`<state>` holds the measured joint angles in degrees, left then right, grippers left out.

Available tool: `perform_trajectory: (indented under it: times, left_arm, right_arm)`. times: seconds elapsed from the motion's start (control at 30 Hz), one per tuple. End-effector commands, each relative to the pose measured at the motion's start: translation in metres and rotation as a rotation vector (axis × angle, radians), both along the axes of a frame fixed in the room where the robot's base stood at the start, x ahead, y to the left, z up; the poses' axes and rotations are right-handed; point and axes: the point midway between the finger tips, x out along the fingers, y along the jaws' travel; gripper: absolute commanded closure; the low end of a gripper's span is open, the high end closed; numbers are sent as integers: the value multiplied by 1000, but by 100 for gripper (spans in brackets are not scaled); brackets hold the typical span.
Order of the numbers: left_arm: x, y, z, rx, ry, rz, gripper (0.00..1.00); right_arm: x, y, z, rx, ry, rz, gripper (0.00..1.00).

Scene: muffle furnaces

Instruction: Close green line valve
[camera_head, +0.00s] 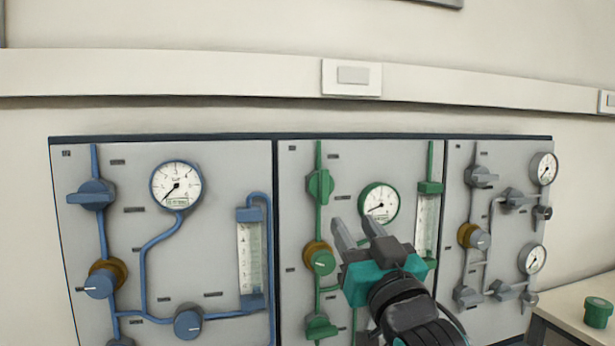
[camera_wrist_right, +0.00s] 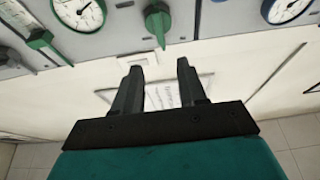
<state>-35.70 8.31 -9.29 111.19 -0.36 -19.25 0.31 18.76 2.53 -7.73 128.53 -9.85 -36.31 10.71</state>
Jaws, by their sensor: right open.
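The green line runs down the middle panel. It has an upper green valve (camera_head: 320,185), a green knob on a brass body (camera_head: 321,261) and a lower green valve (camera_head: 320,327). My right gripper (camera_head: 355,222) is open and empty in front of this panel, to the right of the knob and below the green-rimmed gauge (camera_head: 379,203). In the right wrist view a green valve handle (camera_wrist_right: 158,22) lies beyond and apart from the open fingertips (camera_wrist_right: 158,68); which green valve it is I cannot tell for sure. My left gripper is not in view.
The blue line panel (camera_head: 215,165) is on the left, and the grey line panel (camera_head: 515,165) is on the right. A green flowmeter (camera_head: 427,220) stands right of the green gauge. A side table (camera_head: 565,305) holds a green jar (camera_head: 597,312) at the lower right.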

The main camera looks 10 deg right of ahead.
Motion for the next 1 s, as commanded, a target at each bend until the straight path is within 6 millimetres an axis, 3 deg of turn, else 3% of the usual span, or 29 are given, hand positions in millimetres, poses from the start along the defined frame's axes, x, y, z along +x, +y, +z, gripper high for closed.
perform_trajectory:
  times: [0.27,0.7,1.0]
  left_arm:
    - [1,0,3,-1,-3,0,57]
    - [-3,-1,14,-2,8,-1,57]
    - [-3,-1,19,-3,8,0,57]
  right_arm:
    - [7,-1,16,5,-23,-3,58]
    - [80,2,47,5,-23,-3,58]
    - [112,3,59,4,-21,-3,58]
